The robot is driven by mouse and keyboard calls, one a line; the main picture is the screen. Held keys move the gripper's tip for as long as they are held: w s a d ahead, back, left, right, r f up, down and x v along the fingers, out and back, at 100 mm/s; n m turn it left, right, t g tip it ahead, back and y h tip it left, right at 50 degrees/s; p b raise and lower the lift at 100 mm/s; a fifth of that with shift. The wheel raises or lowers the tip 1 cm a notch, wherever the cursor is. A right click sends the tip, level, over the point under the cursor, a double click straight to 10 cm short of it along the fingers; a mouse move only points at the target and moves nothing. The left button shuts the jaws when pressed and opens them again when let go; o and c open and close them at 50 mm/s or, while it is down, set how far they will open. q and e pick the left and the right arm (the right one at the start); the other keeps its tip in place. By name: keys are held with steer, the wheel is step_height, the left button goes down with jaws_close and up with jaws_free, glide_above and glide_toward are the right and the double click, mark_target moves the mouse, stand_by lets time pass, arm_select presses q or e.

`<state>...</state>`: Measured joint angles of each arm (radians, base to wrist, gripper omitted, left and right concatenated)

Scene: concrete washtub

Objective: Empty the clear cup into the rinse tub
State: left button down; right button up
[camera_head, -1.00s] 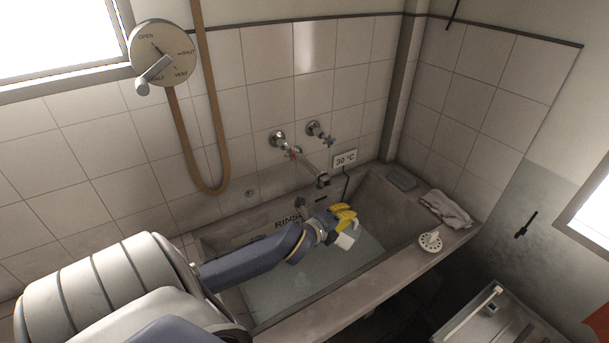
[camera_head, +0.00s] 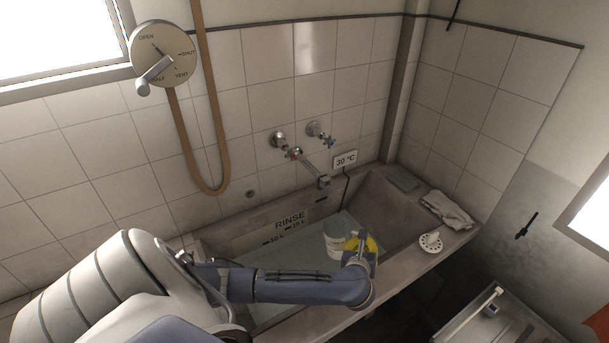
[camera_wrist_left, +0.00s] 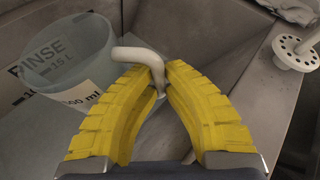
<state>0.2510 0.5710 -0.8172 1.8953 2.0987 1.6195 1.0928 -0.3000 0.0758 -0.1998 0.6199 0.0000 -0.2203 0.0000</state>
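The clear cup (camera_head: 334,243) hangs over the rinse tub (camera_head: 215,241), left of my left gripper (camera_head: 362,243) in the head view. In the left wrist view the cup (camera_wrist_left: 70,50) is see-through, with a white 500 ml label and a white handle (camera_wrist_left: 140,54). The yellow fingers of my left gripper (camera_wrist_left: 160,84) close around the end of this handle. The cup looks roughly upright in the head view. I cannot tell whether liquid is in it. My right gripper is not in view.
Water (camera_head: 280,262) stands in the tub. The spout (camera_head: 322,182) and taps are on the back wall. A grey cloth (camera_head: 447,209) and a white round strainer (camera_head: 431,242) lie on the right ledge. A RINSE scale marks the tub's back wall.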

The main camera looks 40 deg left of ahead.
arm_select(q)
steer(key=shift+r, duration=2.5)
steer(key=shift+m+y, duration=0.4)
steer(key=shift+m, duration=0.1)
